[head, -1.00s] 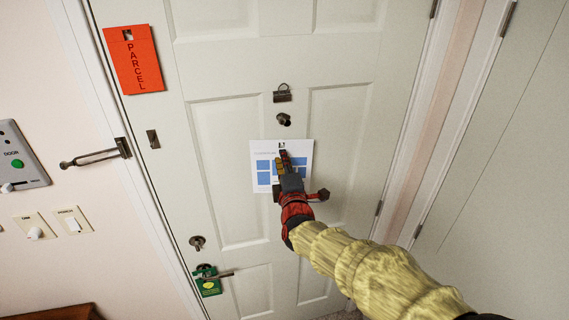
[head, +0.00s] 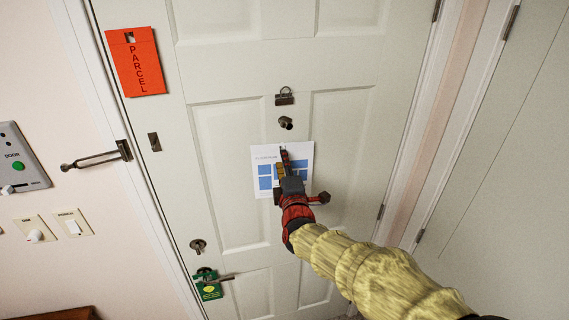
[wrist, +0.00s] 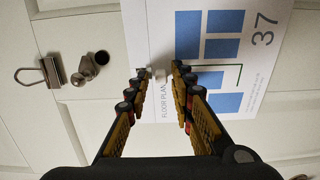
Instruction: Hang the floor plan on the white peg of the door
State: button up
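The floor plan (head: 262,156) is a white sheet with blue blocks, lying close against the pale door (head: 230,140) at its middle. The wrist view shows it sideways, with "FLOOR PLAN" and "37" on it (wrist: 268,75). My gripper (head: 284,153) is at the sheet's top edge. In the wrist view the fingertips (wrist: 160,75) stand apart on either side of a small white piece at that edge, which looks like the white peg (wrist: 158,74). The fingers partly cover the spot, so I cannot tell whether the peg passes through the sheet's hole.
A metal clip (head: 285,97) and a peephole knob (head: 286,122) are above the sheet. A dark knob (head: 323,197) shows at its lower right. An orange PARCEL card (head: 135,65) hangs upper left, and a green tag (head: 208,290) hangs by the lower handle. Switches are on the left wall.

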jog(key=shift+o, duration=0.8)
jog(key=shift+s, duration=0.1)
jog(key=s+d, duration=0.2)
jog(key=s, duration=0.9)
jog(key=shift+s, duration=0.4)
